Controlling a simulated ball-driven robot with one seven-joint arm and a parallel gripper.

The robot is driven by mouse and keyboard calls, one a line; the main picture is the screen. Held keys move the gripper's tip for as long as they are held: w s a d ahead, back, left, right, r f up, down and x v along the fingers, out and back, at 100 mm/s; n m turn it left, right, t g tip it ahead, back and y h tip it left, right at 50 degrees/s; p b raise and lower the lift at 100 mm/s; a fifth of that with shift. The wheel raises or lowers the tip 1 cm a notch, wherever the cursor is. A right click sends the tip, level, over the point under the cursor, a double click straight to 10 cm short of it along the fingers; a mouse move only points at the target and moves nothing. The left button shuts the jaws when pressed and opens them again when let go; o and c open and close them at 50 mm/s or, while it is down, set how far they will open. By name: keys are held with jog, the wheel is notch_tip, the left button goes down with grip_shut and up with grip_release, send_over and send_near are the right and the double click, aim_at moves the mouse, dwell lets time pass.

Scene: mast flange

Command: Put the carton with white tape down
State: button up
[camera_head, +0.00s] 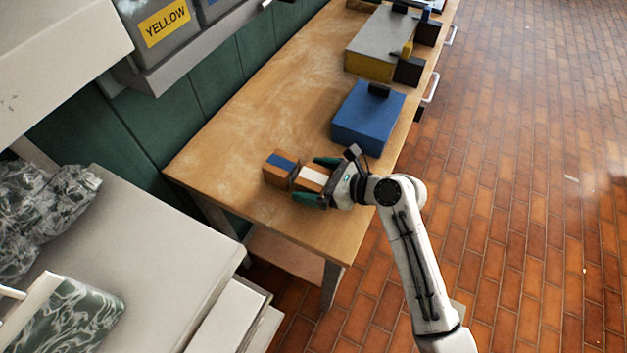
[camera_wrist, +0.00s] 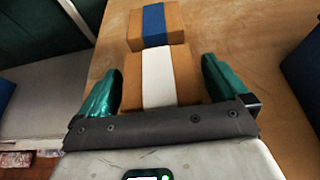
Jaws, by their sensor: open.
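The carton with white tape (camera_head: 312,178) is a small orange-brown box on the wooden table (camera_head: 231,118), near its front end. In the wrist view the same carton (camera_wrist: 185,75) lies between my two green fingers. My gripper (camera_head: 318,184) is open around it, with a visible gap at the left finger (camera_wrist: 104,93); the right finger is close to the carton's side. The carton's near end is hidden behind the gripper's dark palm edge. A carton with blue tape (camera_head: 280,167) stands just beyond it; it also shows in the wrist view (camera_wrist: 171,25).
A blue box (camera_head: 367,117) stands on the table just beyond my gripper, and a grey and yellow box (camera_head: 380,45) farther back. A shelf with a bin labelled YELLOW (camera_head: 165,24) overhangs the left. The table's left middle is bare.

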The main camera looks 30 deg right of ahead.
jog(key=shift+w+f, duration=0.1)
jog(key=c, duration=1.3)
